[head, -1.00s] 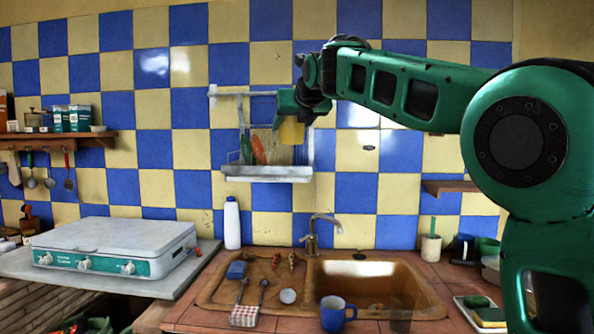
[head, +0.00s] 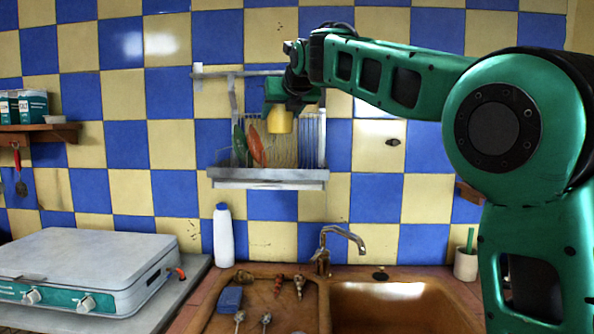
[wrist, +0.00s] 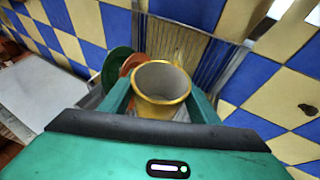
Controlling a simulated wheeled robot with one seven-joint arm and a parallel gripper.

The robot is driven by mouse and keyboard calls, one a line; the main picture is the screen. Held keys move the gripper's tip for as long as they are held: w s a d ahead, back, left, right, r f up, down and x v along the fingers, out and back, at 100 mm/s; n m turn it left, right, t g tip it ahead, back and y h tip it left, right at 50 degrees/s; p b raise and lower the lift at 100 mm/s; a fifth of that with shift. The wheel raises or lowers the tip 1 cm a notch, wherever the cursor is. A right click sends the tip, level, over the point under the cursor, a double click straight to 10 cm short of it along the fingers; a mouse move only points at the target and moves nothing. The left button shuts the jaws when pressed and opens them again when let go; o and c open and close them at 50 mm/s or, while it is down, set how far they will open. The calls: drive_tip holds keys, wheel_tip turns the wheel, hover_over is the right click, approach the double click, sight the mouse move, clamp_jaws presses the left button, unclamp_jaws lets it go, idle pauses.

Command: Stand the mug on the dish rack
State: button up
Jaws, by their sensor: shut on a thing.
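A yellow mug (head: 280,120) is held in my gripper (head: 283,104), in front of the wall-mounted dish rack (head: 268,175). In the wrist view the mug (wrist: 161,86) sits between the two green fingers of my gripper (wrist: 160,102), its open mouth facing the camera. The mug is above the rack's tray and looks apart from it in the head view. Whether it overlaps the rack in depth is hard to tell. A green plate (head: 239,145) and an orange plate (head: 255,146) stand in the rack to the mug's left.
The rack's wire slots (head: 311,140) to the right look empty. Below are a white bottle (head: 223,236), a tap (head: 340,238) and a brown sink (head: 385,305). A grey stove (head: 85,262) stands at the left.

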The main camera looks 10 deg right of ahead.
drive_tip(key=shift+w, duration=0.3)
drive_tip(key=shift+w+d+f, duration=0.1)
drive_tip(key=shift+w+f, duration=0.05)
drive_tip(key=shift+w, duration=0.1)
drive_tip(key=w+d+f, duration=0.2)
drive_tip(key=w, duration=0.1)
drive_tip(key=w+d+f, duration=0.2)
drive_tip(key=w, duration=0.1)
drive_tip(key=w+d+f, duration=0.2)
drive_tip(key=w, duration=0.1)
drive_tip(key=shift+w+d+f, duration=0.15)
drive_tip(key=shift+f, duration=2.2)
drive_tip(key=o, duration=1.2)
